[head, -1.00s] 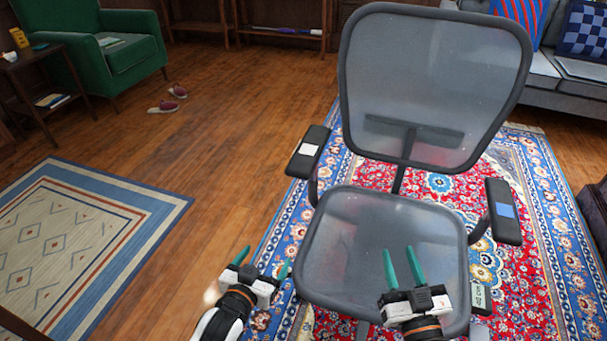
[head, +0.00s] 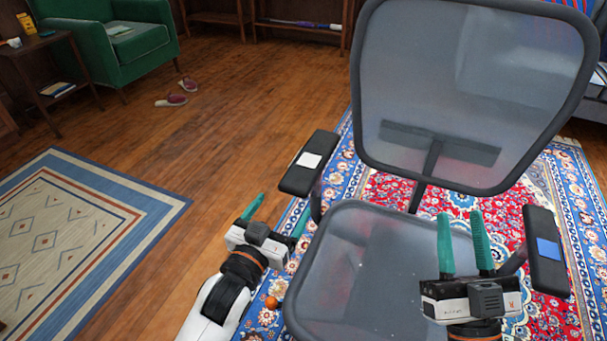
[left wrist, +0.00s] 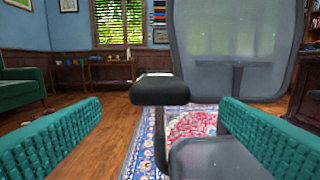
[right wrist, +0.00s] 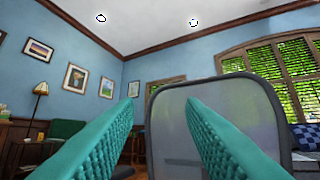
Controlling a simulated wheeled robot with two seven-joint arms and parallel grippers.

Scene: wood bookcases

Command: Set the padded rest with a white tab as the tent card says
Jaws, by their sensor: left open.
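The padded rest with a white tab (head: 309,162) is the chair's armrest on the left in the head view; its white tab lies on top. In the left wrist view the rest (left wrist: 160,92) is seen end-on, ahead and between the fingers, apart from them. My left gripper (head: 278,212) is open and empty, just short of the rest and left of the seat. My right gripper (head: 460,215) is open and empty over the seat's right side. The other rest, with a blue tab (head: 547,248), is right of it. I cannot make out a readable tent card.
The mesh chair's seat (head: 365,255) and backrest (head: 465,90) stand on a patterned rug (head: 590,215). A yellow upright item (head: 26,23) is on a side table at the far left, near a green armchair (head: 140,55). Slippers (head: 171,100) lie on the open wooden floor.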

